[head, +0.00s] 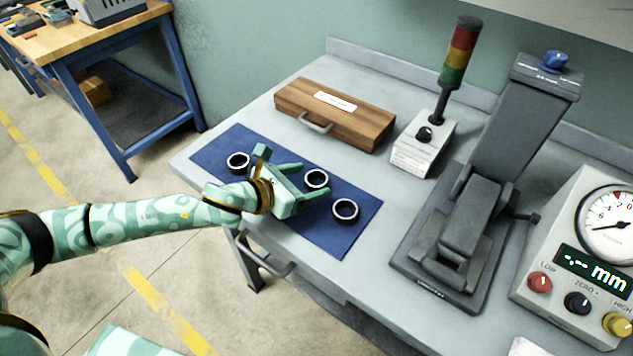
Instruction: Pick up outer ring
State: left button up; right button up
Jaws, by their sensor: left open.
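Three dark rings with pale rims lie on a blue mat (245,140) on the grey bench. One ring (238,162) is at the left, one middle ring (316,187) is near my fingertips, and one ring (345,211) is nearest the front right. Which of them is the outer ring cannot be told. My left gripper (314,179) is open and low over the mat, its two fingers pointing right. The middle ring sits at the gap between its fingertips; whether they touch it is unclear. My right gripper is not in view.
A wooden case (345,112) lies behind the mat. A signal tower (458,60) on a white box (424,146) stands to its right. A dark press-like fixture (470,220) and a gauge box (575,262) fill the right side.

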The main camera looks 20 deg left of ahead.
aim_at(323, 176)
pick_arm(q)
jog(key=x, duration=0.3)
jog(key=shift+w+d+f+b, duration=0.1)
jog(key=shift+w+f+b, duration=0.1)
jog(key=shift+b, duration=0.15)
jog(key=shift+r, duration=0.1)
jog(key=c, duration=1.1)
